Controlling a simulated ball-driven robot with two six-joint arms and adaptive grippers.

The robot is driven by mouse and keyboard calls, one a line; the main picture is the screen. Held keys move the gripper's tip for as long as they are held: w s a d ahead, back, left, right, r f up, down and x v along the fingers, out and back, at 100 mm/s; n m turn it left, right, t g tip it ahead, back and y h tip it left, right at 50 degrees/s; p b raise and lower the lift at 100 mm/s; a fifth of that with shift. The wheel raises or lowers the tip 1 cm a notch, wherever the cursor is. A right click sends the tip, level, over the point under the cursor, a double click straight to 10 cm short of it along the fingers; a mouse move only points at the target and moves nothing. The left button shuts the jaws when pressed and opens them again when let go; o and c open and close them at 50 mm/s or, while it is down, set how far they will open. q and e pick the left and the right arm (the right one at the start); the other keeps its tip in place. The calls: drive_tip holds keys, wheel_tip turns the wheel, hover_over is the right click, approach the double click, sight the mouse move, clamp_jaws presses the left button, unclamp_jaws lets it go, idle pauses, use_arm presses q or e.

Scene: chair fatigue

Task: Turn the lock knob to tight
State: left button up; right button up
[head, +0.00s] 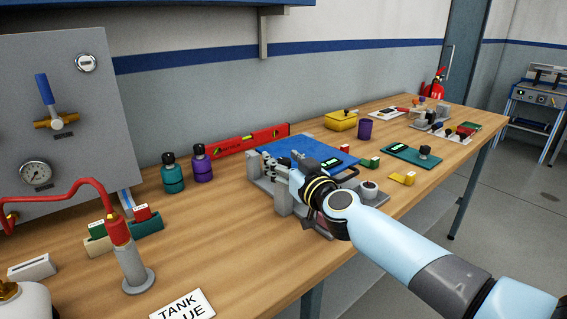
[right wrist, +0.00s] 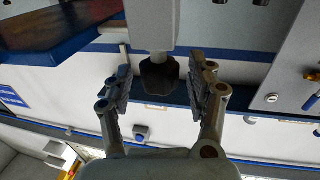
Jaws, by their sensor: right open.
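The grey test fixture (head: 284,203) with a blue top plate (head: 310,150) stands on the wooden bench. My right gripper (head: 271,166) reaches in at the fixture's near left side. In the right wrist view, a dark lobed knob (right wrist: 159,76) hangs from a pale grey block (right wrist: 151,28); it appears to be the lock knob. My right gripper (right wrist: 160,88) is open, with one finger on each side of the knob and visible gaps between. The knob is not clearly visible in the head view, where my gripper and wrist cover that area. My left gripper is not in view.
A grey panel (head: 80,120) with a gauge and valve stands at left.

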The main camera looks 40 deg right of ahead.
drive_tip(key=shift+w, duration=0.1)
clamp_jaws()
idle(0.3)
